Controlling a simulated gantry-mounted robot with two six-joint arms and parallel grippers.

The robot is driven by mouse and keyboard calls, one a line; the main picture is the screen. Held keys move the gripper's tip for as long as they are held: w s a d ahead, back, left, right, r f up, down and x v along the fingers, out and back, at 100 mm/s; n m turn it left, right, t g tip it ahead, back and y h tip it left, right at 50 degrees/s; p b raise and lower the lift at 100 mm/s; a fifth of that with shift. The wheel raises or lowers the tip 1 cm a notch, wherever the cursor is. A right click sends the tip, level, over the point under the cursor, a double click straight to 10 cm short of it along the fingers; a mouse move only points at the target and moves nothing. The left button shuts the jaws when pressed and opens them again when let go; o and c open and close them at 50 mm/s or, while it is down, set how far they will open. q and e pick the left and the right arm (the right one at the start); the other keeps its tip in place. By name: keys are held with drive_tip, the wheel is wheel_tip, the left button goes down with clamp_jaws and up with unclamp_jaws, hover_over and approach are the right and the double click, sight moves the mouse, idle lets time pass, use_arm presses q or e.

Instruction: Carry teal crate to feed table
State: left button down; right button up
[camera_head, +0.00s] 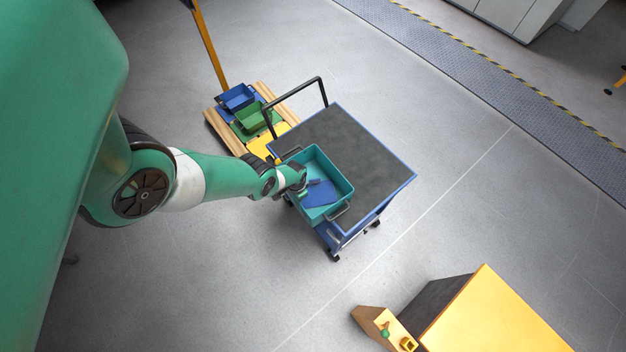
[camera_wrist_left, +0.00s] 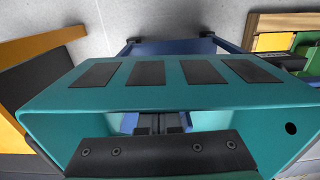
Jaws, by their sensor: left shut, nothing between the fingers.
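The teal crate (camera_head: 341,180) stands upright on the dark top of a blue cart (camera_head: 375,165), near its left side. A flat blue piece (camera_head: 320,194) lies inside the crate. My left gripper (camera_head: 303,181) is at the crate's left rim; its fingers are hard to make out there. In the left wrist view its dark fingers (camera_wrist_left: 158,123) are together with nothing between them. A broad teal surface (camera_wrist_left: 160,92) with several black patches spans that view. Whether the fingers touch the crate is unclear. My right gripper is in neither view. No table is clearly identifiable as the feed table.
The cart's black push handle (camera_head: 297,98) rises at its upper left. A yellow-topped block (camera_head: 495,315) stands at the lower right. Open floor lies between it and the cart.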

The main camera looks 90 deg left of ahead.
use_arm(q)
drive_tip(key=w+a+b, duration=0.2)
drive_tip(key=shift+w+f, duration=0.3)
drive_tip(key=shift+f, duration=0.1)
wheel_tip(320, 180, up, 11)
drive_tip(key=p, duration=0.9)
drive_tip(key=shift+w, duration=0.25)
drive_tip(key=c, duration=1.3)
unclamp_jaws()
drive_tip(key=shift+a+f, duration=0.1)
